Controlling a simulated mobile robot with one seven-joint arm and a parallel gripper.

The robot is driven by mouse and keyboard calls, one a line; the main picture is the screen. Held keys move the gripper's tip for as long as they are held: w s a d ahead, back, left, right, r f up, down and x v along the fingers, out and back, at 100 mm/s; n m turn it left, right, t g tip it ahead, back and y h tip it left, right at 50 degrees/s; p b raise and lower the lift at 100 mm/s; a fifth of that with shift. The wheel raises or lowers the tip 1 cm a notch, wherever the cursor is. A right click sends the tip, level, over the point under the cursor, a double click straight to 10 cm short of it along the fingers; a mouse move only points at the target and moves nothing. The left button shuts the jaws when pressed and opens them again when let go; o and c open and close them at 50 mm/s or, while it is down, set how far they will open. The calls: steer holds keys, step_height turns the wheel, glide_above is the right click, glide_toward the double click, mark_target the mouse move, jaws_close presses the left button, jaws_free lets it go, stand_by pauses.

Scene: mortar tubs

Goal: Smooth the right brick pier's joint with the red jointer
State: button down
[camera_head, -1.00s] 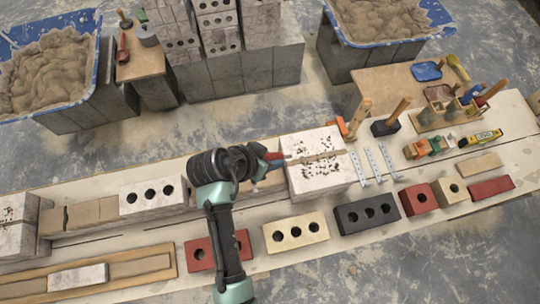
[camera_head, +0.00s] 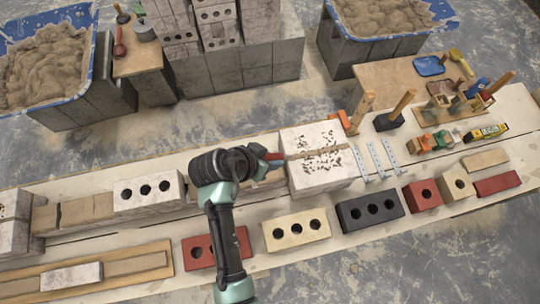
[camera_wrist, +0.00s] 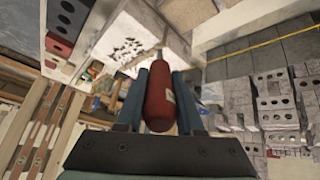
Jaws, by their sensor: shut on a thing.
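My gripper (camera_wrist: 160,100) is shut on the red handle of the jointer (camera_wrist: 160,92), which stands between the two fingers in the wrist view. In the head view the red jointer (camera_head: 275,157) is at the left edge of the right brick pier (camera_head: 328,176), level with its mortar joint. The pier is a pale block with dark specks on top and a tan joint strip (camera_head: 316,151) across it. The jointer's metal end is hard to make out, so I cannot tell whether it touches the mortar.
A cream brick (camera_head: 296,232), a black brick (camera_head: 370,211) and a red brick (camera_head: 422,197) line the front. A wooden-handled hammer (camera_head: 391,119) stands behind. Mortar tubs (camera_head: 96,62) are at the back.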

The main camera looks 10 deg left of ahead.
steer(key=shift+f+b, duration=0.35)
steer(key=shift+f, duration=0.35)
stand_by(0.7)
steer(key=shift+w+d, duration=1.75)
steer(key=shift+d, duration=2.45)
steer(key=shift+w+d, duration=1.7)
steer(key=shift+d, duration=2.5)
steer(key=s+a+r+p, duration=0.1)
steer(key=a+r+p, duration=0.2)
steer(key=r+p, duration=0.3)
steer(key=shift+s+a+r+p, duration=0.15)
steer(key=shift+a+p, duration=0.1)
steer(key=shift+p, duration=0.5)
